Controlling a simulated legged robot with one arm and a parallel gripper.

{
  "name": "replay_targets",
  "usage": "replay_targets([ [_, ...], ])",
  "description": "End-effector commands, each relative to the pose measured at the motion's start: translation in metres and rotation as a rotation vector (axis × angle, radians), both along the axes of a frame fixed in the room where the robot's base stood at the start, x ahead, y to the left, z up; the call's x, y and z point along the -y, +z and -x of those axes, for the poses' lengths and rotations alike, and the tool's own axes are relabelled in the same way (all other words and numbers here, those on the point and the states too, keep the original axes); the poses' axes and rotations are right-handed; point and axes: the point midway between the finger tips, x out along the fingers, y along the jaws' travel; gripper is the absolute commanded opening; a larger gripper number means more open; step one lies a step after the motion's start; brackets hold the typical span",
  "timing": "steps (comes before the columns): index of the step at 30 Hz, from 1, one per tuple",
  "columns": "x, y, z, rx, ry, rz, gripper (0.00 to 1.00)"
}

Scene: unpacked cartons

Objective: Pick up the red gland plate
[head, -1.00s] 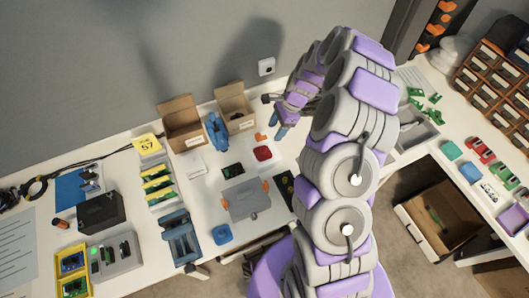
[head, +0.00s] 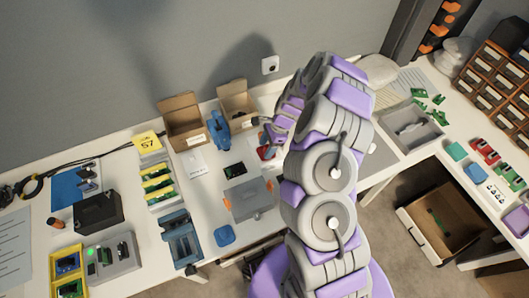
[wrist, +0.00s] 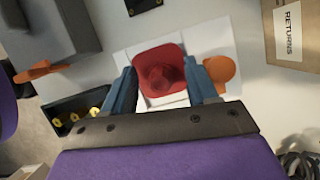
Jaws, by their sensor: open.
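The red gland plate (wrist: 160,55) is a rounded red square with a round raised middle. In the wrist view it lies on a white patch between the two blue fingers of my open gripper (wrist: 160,66). One finger is on each side of it; I cannot tell whether they touch it. Its near edge is close to the gripper's dark palm bar. In the head view only a bit of the red plate (head: 268,152) shows, the rest hidden behind my gripper (head: 266,143) and arm.
An orange round piece (wrist: 219,70) lies right beside the right finger. A grey box with orange clips (wrist: 50,30) and a black tray with yellow knobs (wrist: 85,112) are at left. A carton marked RETURNS (wrist: 290,45) stands at right. The blue clamp-like tool (head: 219,130) stands by the open cartons.

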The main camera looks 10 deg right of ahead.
Motion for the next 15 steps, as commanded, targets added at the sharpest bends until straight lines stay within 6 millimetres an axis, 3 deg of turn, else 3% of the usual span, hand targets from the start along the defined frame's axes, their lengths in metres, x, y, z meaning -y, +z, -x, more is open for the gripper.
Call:
replay_targets([
  [5,0.0033,0.0008,-0.0003,0.001,-0.003,-0.003,0.57],
  [15,0.0008,0.0007,-0.0006,0.001,-0.003,0.000,0.25],
])
